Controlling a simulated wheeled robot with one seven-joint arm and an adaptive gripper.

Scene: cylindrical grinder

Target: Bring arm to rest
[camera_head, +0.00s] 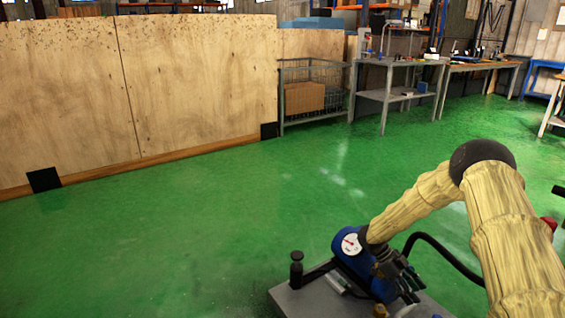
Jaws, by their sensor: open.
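My arm, in a pale yellow sleeve, bends at a dark elbow at the right of the head view and reaches down to the left. My gripper (408,282) is at its lower end, dark and pointing down, low in the picture over a grey flat surface. It is open, and I see nothing held in it. A blue rounded part with a white round dial-like face (351,243) is beside the wrist. The fingertips are small and partly merged with dark parts around them.
Plywood panels (190,85) stand along the left and back. A wire cage (312,88) holds a cardboard box (304,98). Grey workbenches (398,63) stand to its right, and a blue-framed table (541,66) is farther right. The green floor (200,230) between is clear.

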